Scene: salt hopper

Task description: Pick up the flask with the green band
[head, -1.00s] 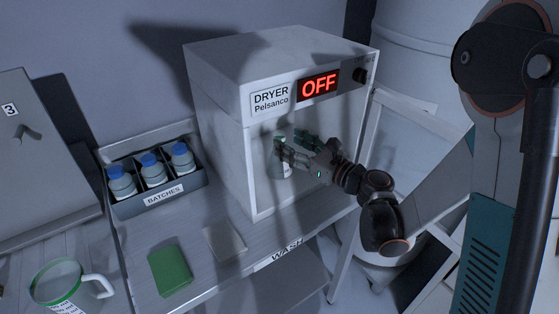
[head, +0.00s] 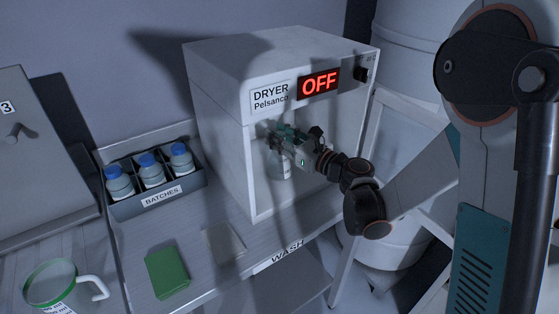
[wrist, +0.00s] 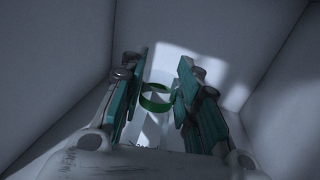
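The flask (head: 279,167) stands inside the open white dryer, pale and partly hidden behind my gripper. In the wrist view its green band (wrist: 153,103) shows as a ring between the two fingers. My gripper (head: 285,136) reaches into the dryer from the right, above the flask's body. In the wrist view my gripper (wrist: 155,85) is open, with a finger on each side of the flask and visible gaps beside the green ring. I cannot tell whether either finger touches it.
The dryer (head: 220,95) has close side walls and a top panel reading OFF. A rack (head: 205,184) holds blue-capped bottles at its left. A green pad (head: 167,272), a pale pad (head: 222,243) and a green-rimmed mug (head: 55,283) are in front, clear of my arm.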

